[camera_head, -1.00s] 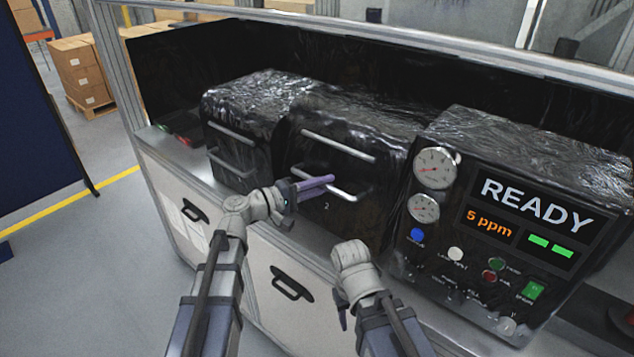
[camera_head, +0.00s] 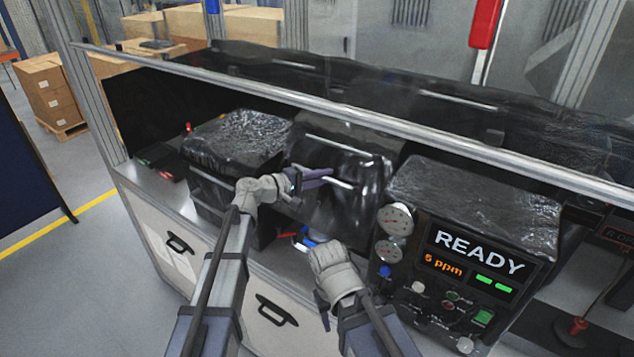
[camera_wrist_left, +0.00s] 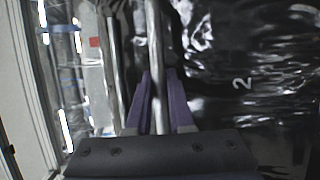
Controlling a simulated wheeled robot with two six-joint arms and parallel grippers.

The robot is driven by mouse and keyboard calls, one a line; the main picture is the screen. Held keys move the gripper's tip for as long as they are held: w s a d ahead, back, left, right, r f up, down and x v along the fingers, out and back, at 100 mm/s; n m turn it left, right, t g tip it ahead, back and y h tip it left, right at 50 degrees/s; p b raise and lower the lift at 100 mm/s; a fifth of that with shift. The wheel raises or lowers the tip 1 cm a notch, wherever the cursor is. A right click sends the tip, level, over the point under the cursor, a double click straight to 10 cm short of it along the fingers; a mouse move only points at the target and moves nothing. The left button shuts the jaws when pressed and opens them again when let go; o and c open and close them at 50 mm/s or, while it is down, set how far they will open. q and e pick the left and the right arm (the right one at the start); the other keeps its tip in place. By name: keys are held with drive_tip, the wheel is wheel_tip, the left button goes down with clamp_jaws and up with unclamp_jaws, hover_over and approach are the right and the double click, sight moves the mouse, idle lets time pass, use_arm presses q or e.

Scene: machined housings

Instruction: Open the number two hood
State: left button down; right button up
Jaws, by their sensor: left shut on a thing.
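The number two hood (camera_head: 345,152) is the black, glossy middle cover, with a bar across its upper front and a lower bar handle. It is partly raised, with a gap beneath its front edge. My left gripper (camera_head: 328,177) is shut on the lower bar handle (camera_head: 341,184). In the left wrist view the purple fingers (camera_wrist_left: 159,82) sit on both sides of the metal bar (camera_wrist_left: 155,45), and the white "2" shows on the hood (camera_wrist_left: 215,85). My right gripper (camera_head: 325,312) hangs low in front of the bench; its fingers are mostly hidden.
Another black hood (camera_head: 228,150) stands to the left. A control box (camera_head: 470,200) with gauges and a READY display stands to the right. Red and blue parts (camera_head: 310,240) show under the raised hood. A metal rail (camera_head: 400,128) crosses above the hoods.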

use_arm(q)
drive_tip(key=shift+w+d+r+p, duration=0.3)
drive_tip(key=shift+w+d+r, duration=0.1)
drive_tip(key=shift+w+r, duration=0.15)
drive_tip(key=c, duration=0.8)
unclamp_jaws()
drive_tip(key=shift+f, duration=0.1)
drive_tip(key=shift+s+a, duration=0.1)
